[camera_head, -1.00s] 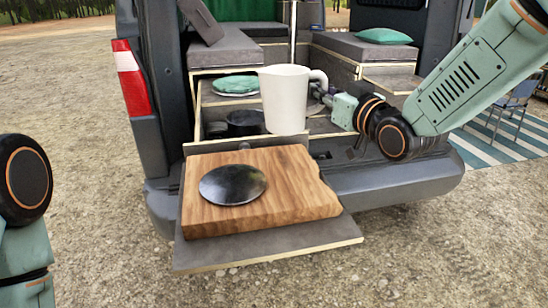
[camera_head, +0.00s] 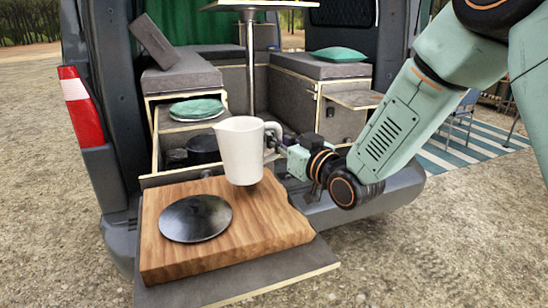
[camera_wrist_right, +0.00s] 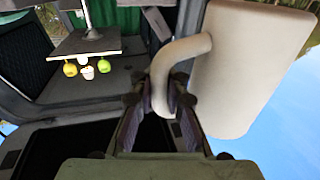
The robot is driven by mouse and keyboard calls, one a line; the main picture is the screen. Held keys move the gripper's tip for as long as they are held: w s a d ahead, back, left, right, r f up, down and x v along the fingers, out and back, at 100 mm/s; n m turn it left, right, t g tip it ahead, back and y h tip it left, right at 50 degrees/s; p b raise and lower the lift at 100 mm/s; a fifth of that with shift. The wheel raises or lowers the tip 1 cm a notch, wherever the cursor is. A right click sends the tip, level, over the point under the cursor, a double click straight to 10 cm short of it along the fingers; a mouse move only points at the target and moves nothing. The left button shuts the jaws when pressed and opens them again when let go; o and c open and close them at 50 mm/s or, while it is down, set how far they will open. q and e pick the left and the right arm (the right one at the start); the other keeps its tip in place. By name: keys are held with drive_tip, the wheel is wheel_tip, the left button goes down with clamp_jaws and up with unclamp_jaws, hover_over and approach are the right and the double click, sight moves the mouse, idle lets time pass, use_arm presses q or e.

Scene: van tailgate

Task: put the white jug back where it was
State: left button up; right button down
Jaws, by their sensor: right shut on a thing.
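The white jug (camera_head: 241,152) is upright in the head view, its base overlapping the back right part of the wooden board (camera_head: 270,232). I cannot tell whether it touches the board. My right gripper (camera_head: 276,143) comes from the right and is shut on the jug's handle. In the right wrist view the gripper (camera_wrist_right: 160,108) has its fingers on both sides of the curved handle (camera_wrist_right: 166,72), with the jug's body (camera_wrist_right: 245,65) to the right. My left gripper is not in view.
A round black disc (camera_head: 196,218) lies on the board's left part. The board rests on a grey pull-out shelf (camera_head: 290,274) at the van tailgate. Behind are a dark pot (camera_head: 203,150) and a green cloth on a plate (camera_head: 196,107). The board's front right is clear.

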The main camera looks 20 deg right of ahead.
sight(276, 154)
drive_tip(key=shift+s+a+f, duration=0.1)
drive_tip(key=shift+s+f, duration=0.1)
drive_tip(key=shift+f, duration=0.15)
wheel_tip(276, 154, down, 2)
drive_tip(key=shift+s+f+b, duration=0.1)
drive_tip(key=shift+b, duration=0.2)
drive_tip(key=shift+w+d+f, duration=0.2)
drive_tip(key=shift+w+f, duration=0.1)
drive_tip(key=shift+w, duration=0.1)
drive_tip(key=c, duration=1.9)
unclamp_jaws()
drive_tip(key=o, duration=0.5)
drive_tip(key=shift+s+a+r, duration=0.2)
drive_tip(key=shift+s, duration=0.2)
drive_tip(key=shift+o, duration=0.3)
drive_tip(key=shift+w+d+f, duration=0.15)
drive_tip(key=shift+w+f, duration=0.05)
drive_tip(key=shift+w, duration=0.1)
drive_tip(key=shift+s, duration=0.25)
drive_tip(key=p+v, duration=0.2)
drive_tip(key=v, duration=0.9)
drive_tip(key=shift+s, duration=0.35)
drive_tip(key=shift+d, duration=0.15)
